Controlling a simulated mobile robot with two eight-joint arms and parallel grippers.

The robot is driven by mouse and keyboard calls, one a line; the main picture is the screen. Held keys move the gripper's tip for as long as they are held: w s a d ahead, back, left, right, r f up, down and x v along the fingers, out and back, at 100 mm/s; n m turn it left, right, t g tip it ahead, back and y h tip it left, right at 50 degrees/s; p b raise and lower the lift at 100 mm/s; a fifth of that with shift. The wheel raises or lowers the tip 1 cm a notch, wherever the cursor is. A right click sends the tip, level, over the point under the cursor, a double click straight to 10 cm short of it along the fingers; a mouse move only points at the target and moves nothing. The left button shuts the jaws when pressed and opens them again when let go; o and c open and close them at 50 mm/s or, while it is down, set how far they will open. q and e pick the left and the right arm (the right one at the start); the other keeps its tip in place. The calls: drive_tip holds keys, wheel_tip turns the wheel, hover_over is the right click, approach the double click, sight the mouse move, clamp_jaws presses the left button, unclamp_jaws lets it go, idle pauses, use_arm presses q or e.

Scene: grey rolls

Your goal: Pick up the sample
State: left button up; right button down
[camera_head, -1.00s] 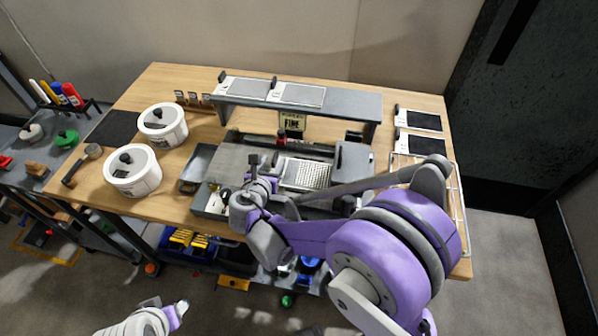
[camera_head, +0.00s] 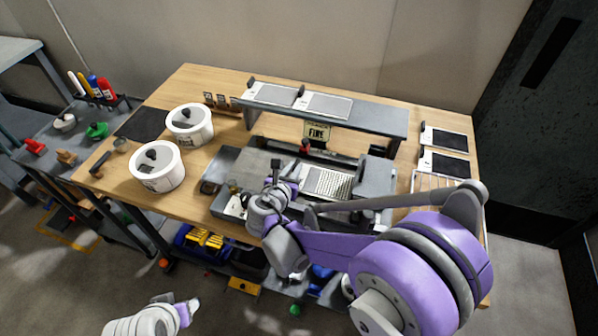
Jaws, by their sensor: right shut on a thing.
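My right gripper (camera_head: 275,168) is over the left part of the grey machine tray on the bench. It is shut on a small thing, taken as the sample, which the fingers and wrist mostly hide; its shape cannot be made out. My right arm crosses in front of the tray's right part. My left gripper (camera_head: 189,307) is low at the bottom left, in front of the bench and away from it. It is small and partly turned away, so its jaws cannot be read.
Two white lidded pots (camera_head: 157,168) stand on the wooden bench (camera_head: 200,91) at left. A grey raised shelf (camera_head: 370,117) spans the back above a sign marked FINE (camera_head: 316,133). Two dark-topped plates (camera_head: 444,163) and a wire rack lie at right. A tool cart stands at far left.

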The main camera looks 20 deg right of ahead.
wheel_tip(320, 180, up, 17)
drive_tip(key=p, duration=0.2)
idle(0.3)
drive_tip(key=shift+r, duration=0.1)
